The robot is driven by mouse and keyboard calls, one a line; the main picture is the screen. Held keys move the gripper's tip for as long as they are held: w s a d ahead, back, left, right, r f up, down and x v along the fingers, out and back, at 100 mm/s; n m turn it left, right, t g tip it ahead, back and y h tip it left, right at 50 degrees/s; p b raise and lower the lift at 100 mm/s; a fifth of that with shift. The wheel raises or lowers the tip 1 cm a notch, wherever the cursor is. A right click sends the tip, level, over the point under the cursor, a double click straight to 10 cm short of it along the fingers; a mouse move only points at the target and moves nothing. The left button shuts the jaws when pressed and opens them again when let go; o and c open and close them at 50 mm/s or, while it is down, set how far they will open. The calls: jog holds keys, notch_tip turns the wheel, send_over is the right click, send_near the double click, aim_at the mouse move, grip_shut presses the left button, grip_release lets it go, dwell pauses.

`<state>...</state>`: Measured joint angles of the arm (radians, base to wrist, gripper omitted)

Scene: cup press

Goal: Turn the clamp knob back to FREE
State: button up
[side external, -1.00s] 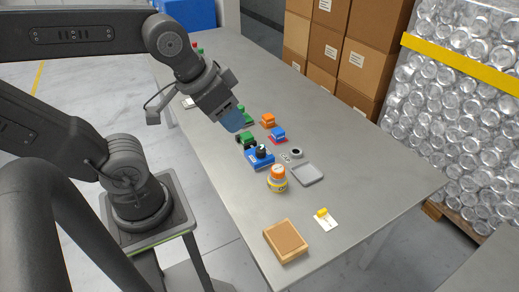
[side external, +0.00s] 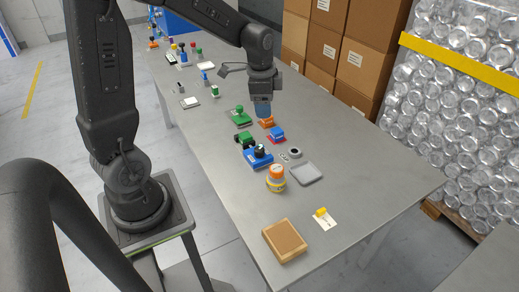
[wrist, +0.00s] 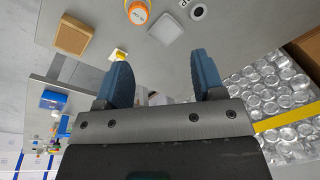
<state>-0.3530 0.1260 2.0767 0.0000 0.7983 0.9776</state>
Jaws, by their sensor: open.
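A blue block-like fixture (side external: 258,157) with a dark round knob (side external: 260,149) on top stands mid-table in the side view. It looks like the clamp; its markings are too small to read and I cannot tell the knob's setting. My gripper (side external: 264,112) points down with blue fingers, behind the fixture and apart from it, close to an orange block (side external: 267,123). In the wrist view my gripper (wrist: 160,62) has its fingers wide apart with nothing held between them.
A jar with an orange lid (side external: 276,177), grey tray (side external: 305,174), dark-centred ring (side external: 294,153), blue-and-red piece (side external: 276,134) and green pieces (side external: 240,115) are near the fixture. A wooden box (side external: 284,241) sits at the front. The table's right side is clear.

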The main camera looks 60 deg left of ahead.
aim_at(260, 149)
jog(key=w+a+f+m+g, duration=0.2)
jog(key=a+f+m, duration=0.1)
jog(key=a+f, duration=0.5)
jog(key=shift+h, duration=0.3)
jog(key=f, duration=1)
jog(key=d+f, duration=0.1)
jog(key=f, duration=0.3)
jog(key=shift+w+f, duration=0.25)
jog(key=shift+f, duration=0.15)
jog(key=c, duration=0.9)
